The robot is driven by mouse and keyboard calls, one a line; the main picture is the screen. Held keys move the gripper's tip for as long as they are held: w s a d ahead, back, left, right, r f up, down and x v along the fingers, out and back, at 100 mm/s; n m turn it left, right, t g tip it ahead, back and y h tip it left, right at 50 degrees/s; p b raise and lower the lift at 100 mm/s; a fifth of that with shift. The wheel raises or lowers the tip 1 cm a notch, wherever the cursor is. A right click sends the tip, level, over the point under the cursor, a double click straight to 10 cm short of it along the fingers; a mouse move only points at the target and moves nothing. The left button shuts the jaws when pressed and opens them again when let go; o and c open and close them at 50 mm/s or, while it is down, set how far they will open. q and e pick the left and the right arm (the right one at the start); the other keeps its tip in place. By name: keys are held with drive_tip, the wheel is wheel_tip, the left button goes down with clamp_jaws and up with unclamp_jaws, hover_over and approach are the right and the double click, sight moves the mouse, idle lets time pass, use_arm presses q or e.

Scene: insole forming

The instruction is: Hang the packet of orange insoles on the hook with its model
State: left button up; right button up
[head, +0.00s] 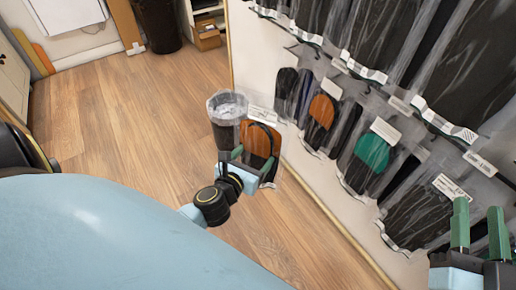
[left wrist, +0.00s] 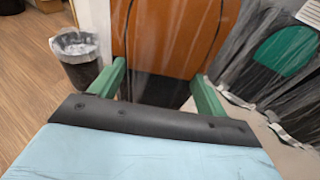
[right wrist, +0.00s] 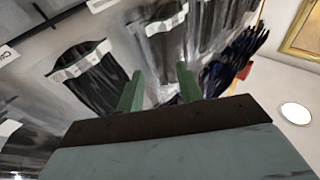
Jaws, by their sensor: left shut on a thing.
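My left gripper (head: 252,160) is shut on the lower part of a clear packet of orange insoles (head: 257,138). The packet stands up from the fingers, in front of the wall display's left end. In the left wrist view the orange packet (left wrist: 165,35) fills the space between the green fingers (left wrist: 158,90). On the wall hangs another packet with an orange insole (head: 321,113), to the right of the held one. Its hook is hard to make out. My right gripper (head: 478,228) is open and empty, at the lower right beside the hanging packets.
Dark insole packets (head: 425,205) and a teal one (head: 371,153) hang in rows on the white wall panel (head: 262,60). A lined waste bin (head: 226,118) stands on the floor behind my left gripper. Wooden floor (head: 130,120) is clear to the left.

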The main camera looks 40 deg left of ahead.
use_arm(q)
drive_tip(key=shift+w+f, duration=0.2)
drive_tip(key=shift+f, duration=0.25)
drive_tip(key=shift+w+d, duration=0.2)
drive_tip(key=shift+w, duration=0.35)
drive_tip(key=shift+w+d+b, duration=0.25)
drive_tip(key=shift+w+d, duration=0.15)
drive_tip(key=shift+w, duration=0.6)
drive_tip(key=shift+w+d+b, duration=0.2)
drive_tip(key=shift+w+d, duration=0.25)
drive_tip(key=shift+w, duration=0.55)
drive_tip(key=shift+w+d+b, duration=0.25)
drive_tip(key=shift+w+d, duration=0.15)
drive_tip(key=shift+w, duration=0.6)
use_arm(e)
drive_tip(key=shift+s+r+t+y, duration=0.15)
drive_tip(key=shift+s+r+t, duration=0.15)
drive_tip(key=shift+r+t, duration=0.4)
drive_tip(key=shift+s+r+t+y, duration=0.2)
drive_tip(key=shift+s+r+t, duration=0.15)
drive_tip(key=shift+r, duration=0.65)
drive_tip(key=shift+s+r+t+y, duration=0.15)
drive_tip(key=shift+s+r+t, duration=0.15)
drive_tip(key=shift+r+t, duration=0.4)
drive_tip(key=shift+r, duration=0.15)
